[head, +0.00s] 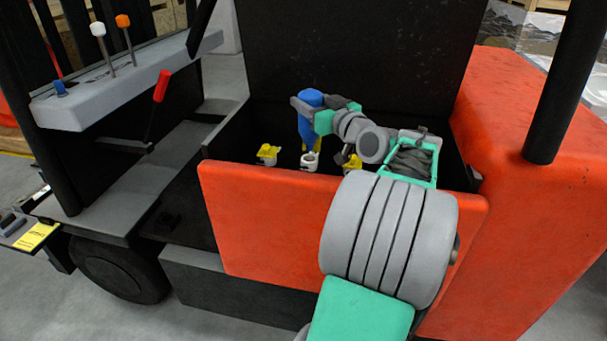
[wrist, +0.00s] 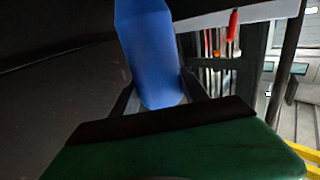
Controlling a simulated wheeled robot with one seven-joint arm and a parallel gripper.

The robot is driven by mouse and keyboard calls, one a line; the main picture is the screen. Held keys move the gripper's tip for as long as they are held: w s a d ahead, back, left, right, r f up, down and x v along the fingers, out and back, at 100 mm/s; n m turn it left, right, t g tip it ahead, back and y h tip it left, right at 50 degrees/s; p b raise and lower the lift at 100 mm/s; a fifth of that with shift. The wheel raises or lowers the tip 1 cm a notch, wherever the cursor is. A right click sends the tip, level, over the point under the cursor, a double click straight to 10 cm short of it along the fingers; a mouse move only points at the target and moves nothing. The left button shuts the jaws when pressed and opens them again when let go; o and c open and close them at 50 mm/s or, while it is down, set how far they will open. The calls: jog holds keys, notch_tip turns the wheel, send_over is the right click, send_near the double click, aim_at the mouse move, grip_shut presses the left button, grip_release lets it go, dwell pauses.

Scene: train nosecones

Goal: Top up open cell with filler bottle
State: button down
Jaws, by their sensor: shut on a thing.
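A blue filler bottle (head: 307,128) is in my gripper (head: 312,106) above the battery compartment of a red forklift. In the wrist view the blue bottle (wrist: 150,60) stands between the two dark fingers of my gripper (wrist: 155,92). The open cell (head: 310,160) shows as a pale ring with a dark hole, just below the tip. I cannot tell whether the tip touches it. Yellow caps (head: 268,154) (head: 352,162) sit on either side of it.
The red side panel (head: 340,220) of the compartment stands in front, and a black upright panel (head: 350,50) stands behind. A black post (head: 565,80) rises at the right. A console with levers (head: 115,90) is at the left.

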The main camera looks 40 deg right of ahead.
jog(key=shift+r+p, duration=2.25)
jog(key=shift+r, duration=2.9)
